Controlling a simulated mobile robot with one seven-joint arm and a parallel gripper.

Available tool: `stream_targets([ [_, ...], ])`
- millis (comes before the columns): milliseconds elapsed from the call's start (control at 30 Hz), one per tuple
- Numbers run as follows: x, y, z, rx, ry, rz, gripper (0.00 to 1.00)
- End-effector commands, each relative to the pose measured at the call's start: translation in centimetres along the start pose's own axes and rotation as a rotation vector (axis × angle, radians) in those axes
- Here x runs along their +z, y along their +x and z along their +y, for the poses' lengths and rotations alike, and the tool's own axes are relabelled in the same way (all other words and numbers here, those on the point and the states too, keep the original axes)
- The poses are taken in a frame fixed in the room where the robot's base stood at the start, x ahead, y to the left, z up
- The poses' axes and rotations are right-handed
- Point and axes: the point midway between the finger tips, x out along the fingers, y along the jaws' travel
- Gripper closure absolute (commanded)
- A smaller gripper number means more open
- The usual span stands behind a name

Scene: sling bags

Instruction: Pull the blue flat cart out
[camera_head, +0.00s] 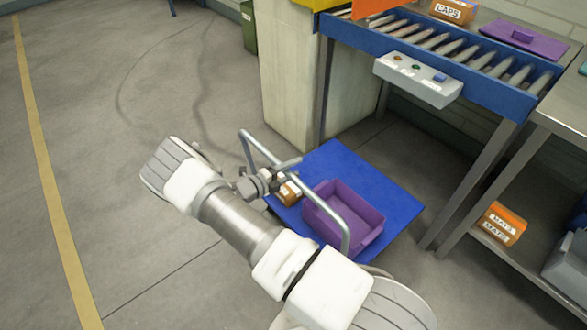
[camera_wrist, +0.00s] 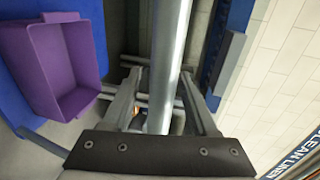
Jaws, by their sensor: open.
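The blue flat cart (camera_head: 395,197) stands partly under the conveyor, with its grey tube handle (camera_head: 329,211) toward my arm. A purple bin (camera_head: 368,240) and a small orange-and-brown item (camera_head: 290,193) are on its deck. My gripper (camera_head: 296,172) is at the handle's top bar. In the wrist view, my gripper (camera_wrist: 160,82) is open with one finger on each side of the handle tube (camera_wrist: 168,45). I cannot tell whether either finger touches it. The purple bin (camera_wrist: 55,55) shows at the left there. My arm and gripper hide part of the handle.
The blue-framed roller conveyor (camera_head: 425,45) with a grey control box (camera_head: 418,80) overhangs the cart's far side. A pale pillar (camera_head: 290,85) stands behind it. A metal shelf (camera_head: 550,265) holds an orange box (camera_head: 499,224) at the right. Open floor (camera_head: 90,110) lies at the left.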

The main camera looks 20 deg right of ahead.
Motion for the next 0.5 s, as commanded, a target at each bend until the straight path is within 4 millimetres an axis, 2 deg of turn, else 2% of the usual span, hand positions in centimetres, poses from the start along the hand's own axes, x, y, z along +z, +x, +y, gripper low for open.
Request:
stream_targets([
  [167, 0.1, -2.8, -0.2, 0.002, -0.001, -0.003, 0.41],
  [500, 0.1, -11.1, -0.2, 0.002, 0.001, -0.004, 0.41],
])
